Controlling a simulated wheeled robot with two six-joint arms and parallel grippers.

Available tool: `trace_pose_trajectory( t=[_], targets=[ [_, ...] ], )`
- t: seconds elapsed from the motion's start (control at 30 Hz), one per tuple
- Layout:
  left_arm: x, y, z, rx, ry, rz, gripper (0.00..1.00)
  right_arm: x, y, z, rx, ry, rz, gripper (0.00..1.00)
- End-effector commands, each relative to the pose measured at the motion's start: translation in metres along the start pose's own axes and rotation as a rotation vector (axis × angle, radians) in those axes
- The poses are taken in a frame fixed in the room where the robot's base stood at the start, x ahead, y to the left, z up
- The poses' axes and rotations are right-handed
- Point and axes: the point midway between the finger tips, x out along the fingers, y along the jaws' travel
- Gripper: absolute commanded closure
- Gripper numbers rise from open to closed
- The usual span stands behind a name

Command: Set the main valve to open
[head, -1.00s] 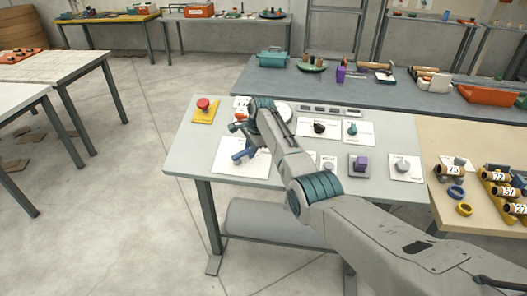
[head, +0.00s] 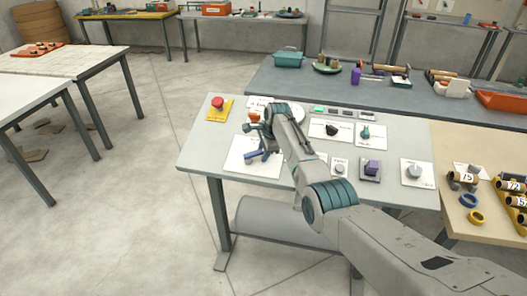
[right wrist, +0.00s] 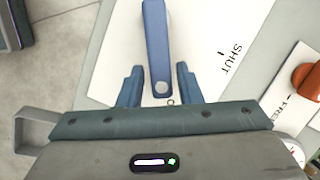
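The main valve is a blue lever (head: 264,156) on a white card (head: 240,157) at the front left of the grey table. It also shows in the right wrist view (right wrist: 156,45), with the printed word SHUT (right wrist: 232,57) to its right. My right gripper (right wrist: 158,73) is open; its two fingers stand either side of the lever's near end, with a gap on both sides. In the head view my right gripper (head: 258,138) partly hides the lever and card. I cannot read an open mark. My left gripper is out of view.
A red button on a yellow base (head: 217,106) sits behind left. A black knob (head: 332,130), teal control (head: 365,133), grey knob (head: 340,168) and purple control (head: 372,168) lie right of my arm. A green lamp (head: 319,109) is lit at the back.

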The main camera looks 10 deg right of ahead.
Motion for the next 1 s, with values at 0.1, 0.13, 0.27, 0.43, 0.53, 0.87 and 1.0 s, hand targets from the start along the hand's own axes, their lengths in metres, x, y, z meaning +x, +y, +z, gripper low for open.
trace_pose_trajectory(
  t=[0.1, 0.13, 0.27, 0.43, 0.53, 0.87, 1.0],
  targets=[
    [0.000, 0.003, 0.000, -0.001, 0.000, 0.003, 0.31, 0.000, 0.000, 0.000, -0.001, 0.000, 0.000, 0.60],
    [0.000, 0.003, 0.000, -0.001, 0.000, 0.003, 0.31, 0.000, 0.000, 0.000, -0.001, 0.000, -0.001, 0.60],
    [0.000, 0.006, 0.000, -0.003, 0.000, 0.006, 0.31, -0.001, -0.001, 0.000, -0.001, -0.001, -0.001, 0.60],
    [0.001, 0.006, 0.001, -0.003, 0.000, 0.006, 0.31, -0.006, -0.001, 0.000, -0.002, -0.001, -0.004, 0.60],
    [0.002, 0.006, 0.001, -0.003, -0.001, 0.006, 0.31, -0.016, -0.002, 0.000, -0.002, 0.000, -0.005, 0.60],
    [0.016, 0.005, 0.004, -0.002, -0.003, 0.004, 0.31, -0.073, -0.001, -0.001, -0.001, 0.000, -0.005, 0.60],
    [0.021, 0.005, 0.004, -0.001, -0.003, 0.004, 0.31, -0.095, -0.001, -0.001, -0.001, 0.000, -0.004, 0.60]
  ],
)
